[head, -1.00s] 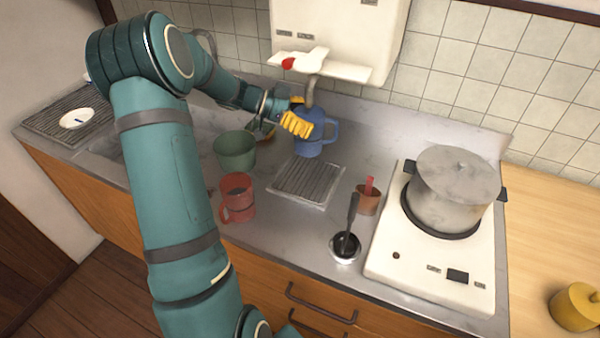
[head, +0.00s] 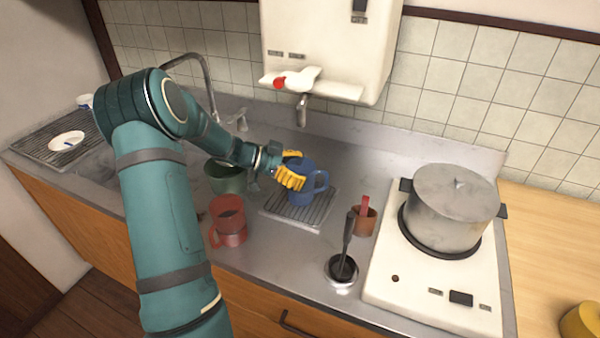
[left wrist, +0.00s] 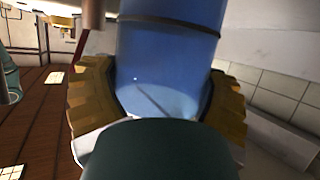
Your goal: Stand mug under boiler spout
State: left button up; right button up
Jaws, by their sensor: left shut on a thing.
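The blue mug (head: 304,184) is upright over the drip grate (head: 296,213) on the counter, its handle to the right. My left gripper (head: 291,178) is shut on the mug from its left side. In the left wrist view the mug (left wrist: 168,55) fills the space between the yellow fingers. I cannot tell whether the mug's base touches the grate. The white boiler (head: 330,45) hangs on the wall behind, with a red-marked tap and a metal spout (head: 302,110). The spout ends behind and above the mug. My right gripper is not in view.
A red mug (head: 229,226) and a green container (head: 226,178) stand left of the grate. A brown cup (head: 364,218) and a dark-handled utensil in a pot (head: 342,268) stand to its right. A lidded pot (head: 452,210) sits on the stove.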

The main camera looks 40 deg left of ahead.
pick_arm(q)
jog(key=shift+r, duration=0.15)
jog(key=o, duration=1.1)
jog(key=shift+f, duration=0.2)
jog(key=shift+o, duration=0.2)
jog(key=shift+r, duration=0.1)
jog(key=shift+s+a+r, duration=0.15)
jog(key=p+v, duration=0.2)
jog(key=v, duration=0.9)
jog(key=shift+s+a, duration=0.15)
jog(key=shift+s, duration=0.05)
jog(key=shift+r, duration=0.1)
